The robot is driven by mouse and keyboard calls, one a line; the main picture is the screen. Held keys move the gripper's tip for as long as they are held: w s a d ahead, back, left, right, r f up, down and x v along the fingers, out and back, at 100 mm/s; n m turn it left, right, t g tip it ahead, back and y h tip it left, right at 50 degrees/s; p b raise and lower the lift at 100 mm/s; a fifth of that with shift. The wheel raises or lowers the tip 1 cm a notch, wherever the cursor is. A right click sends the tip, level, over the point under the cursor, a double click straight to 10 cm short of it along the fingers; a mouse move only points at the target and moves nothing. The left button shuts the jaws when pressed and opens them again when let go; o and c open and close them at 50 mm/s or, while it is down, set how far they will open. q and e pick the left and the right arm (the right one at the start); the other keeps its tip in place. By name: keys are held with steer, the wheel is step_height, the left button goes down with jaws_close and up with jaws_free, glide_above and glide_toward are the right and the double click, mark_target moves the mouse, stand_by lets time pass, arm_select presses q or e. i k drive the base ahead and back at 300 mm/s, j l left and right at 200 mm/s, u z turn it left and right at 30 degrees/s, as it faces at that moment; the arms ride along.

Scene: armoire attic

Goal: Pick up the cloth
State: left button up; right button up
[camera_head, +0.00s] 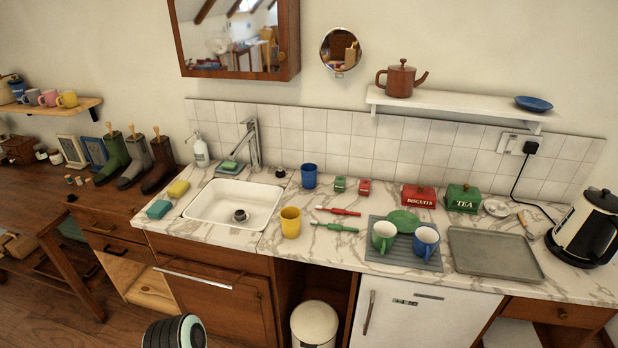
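I cannot make out anything that is surely a cloth. A teal block (158,209) and a yellow block (178,188), sponge-like, lie left of the sink. Neither of my grippers is in view; only a dark, rounded part of mine shows at the bottom edge.
The marble counter holds a white sink (213,203), a yellow cup (290,222), a blue cup (308,176), red and green brushes, a biscuit tin (419,196), a tea tin (462,199), a grey tray (493,252) and a kettle (588,230). A white bin (314,322) stands below.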

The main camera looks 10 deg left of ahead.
mark_target(157, 211)
steer(key=u, duration=1.55)
